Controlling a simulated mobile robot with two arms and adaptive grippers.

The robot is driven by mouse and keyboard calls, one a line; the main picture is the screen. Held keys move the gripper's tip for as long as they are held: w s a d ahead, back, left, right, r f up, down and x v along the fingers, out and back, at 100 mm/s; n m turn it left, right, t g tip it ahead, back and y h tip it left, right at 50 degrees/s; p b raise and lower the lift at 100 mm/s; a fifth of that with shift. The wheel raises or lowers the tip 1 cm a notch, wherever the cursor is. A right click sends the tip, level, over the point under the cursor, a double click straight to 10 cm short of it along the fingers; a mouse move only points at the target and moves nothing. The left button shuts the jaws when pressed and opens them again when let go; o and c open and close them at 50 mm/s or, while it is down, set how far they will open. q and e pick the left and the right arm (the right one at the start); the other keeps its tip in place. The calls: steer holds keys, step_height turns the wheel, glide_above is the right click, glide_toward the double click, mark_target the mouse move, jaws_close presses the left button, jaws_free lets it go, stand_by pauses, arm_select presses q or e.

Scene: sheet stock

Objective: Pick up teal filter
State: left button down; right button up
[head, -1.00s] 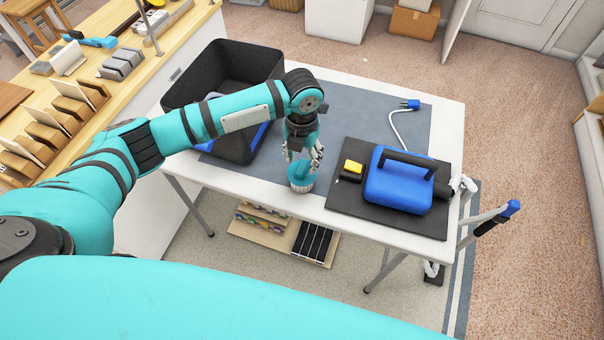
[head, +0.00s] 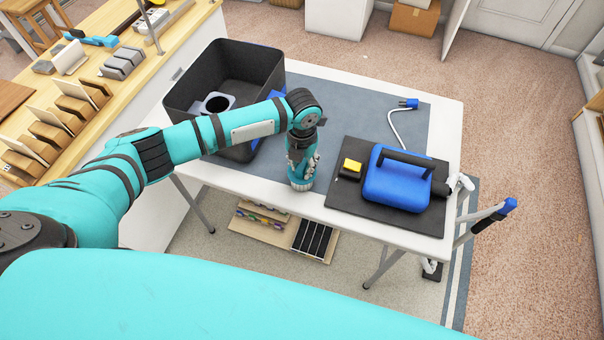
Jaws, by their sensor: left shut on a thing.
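The teal filter (head: 300,182) is a small ribbed cylinder at the front edge of the white table, mostly hidden behind my fingers from above. My left gripper (head: 301,171) points down over it and is shut on it. The filter looks upright; I cannot tell whether it touches the table. My right gripper is not in the head view.
A black open bin (head: 185,125) with a grey holed part (head: 232,100) inside stands left of my gripper. A white cable (head: 395,128) lies behind.

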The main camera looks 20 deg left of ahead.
arm_select(q)
steer(key=shift+r, duration=0.1)
steer(key=shift+w+r+b, duration=0.1)
steer(key=shift+r+b, duration=0.2)
steer(key=shift+r, duration=0.1)
step_height(320, 180, up, 2)
steer(key=shift+r+b, duration=0.1)
steer(key=shift+b, duration=0.45)
steer(key=s+a+r+p, duration=0.1)
steer(key=s+a+r, duration=0.2)
steer(key=s, duration=0.4)
steer(key=s+a+r, duration=0.3)
steer(key=s, duration=0.5)
steer(key=shift+p, duration=0.4)
steer(key=shift+a, duration=0.1)
stand_by(0.7)
